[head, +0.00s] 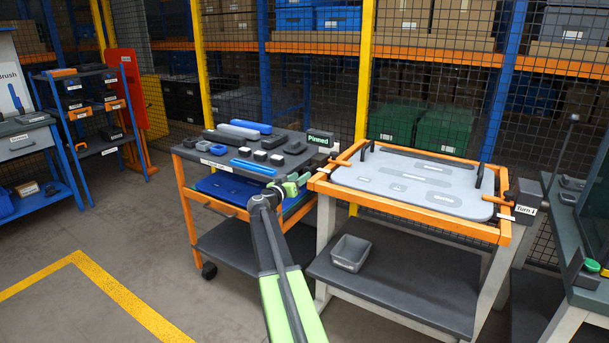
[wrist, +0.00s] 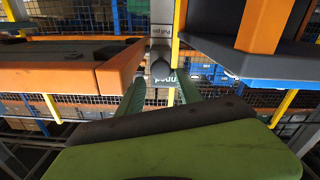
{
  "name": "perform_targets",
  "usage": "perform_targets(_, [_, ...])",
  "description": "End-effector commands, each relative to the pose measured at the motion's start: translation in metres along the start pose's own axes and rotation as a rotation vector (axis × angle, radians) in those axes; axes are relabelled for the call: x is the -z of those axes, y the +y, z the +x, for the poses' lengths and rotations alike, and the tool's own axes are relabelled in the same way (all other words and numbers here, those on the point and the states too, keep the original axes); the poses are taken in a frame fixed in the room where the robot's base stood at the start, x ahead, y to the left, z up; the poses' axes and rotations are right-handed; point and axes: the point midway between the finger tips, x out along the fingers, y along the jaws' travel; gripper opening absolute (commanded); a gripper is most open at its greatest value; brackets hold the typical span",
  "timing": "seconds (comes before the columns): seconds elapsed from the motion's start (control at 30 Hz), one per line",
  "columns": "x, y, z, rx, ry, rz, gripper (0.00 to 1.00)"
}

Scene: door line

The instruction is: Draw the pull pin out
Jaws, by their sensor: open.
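In the head view my gripper (head: 293,186) is between the orange cart (head: 182,190) and the orange-framed table (head: 318,184), close to the table's left edge. The pin itself is not clear there. A dark sign reading "Pinned" (head: 320,139) stands just behind.
A grey panel (head: 375,178) with dark handles lies on the orange-framed table. Grey and blue parts rest on the cart top. A small grey bin (head: 351,252) stands on the table's lower shelf. Open floor (head: 110,255) lies at left, and a mesh fence stands behind.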

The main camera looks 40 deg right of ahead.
Motion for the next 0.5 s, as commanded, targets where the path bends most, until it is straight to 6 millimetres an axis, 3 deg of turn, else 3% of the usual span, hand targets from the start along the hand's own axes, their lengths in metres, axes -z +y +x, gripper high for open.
perform_targets(0.03, [0.0,-0.002,0.014,-0.002,-0.001,0.0,0.43])
perform_targets(0.2, [0.0,-0.001,0.039,-0.001,-0.001,0.0,0.43])
perform_targets(0.5, [0.0,0.0,0.047,0.0,0.0,0.0,0.43])
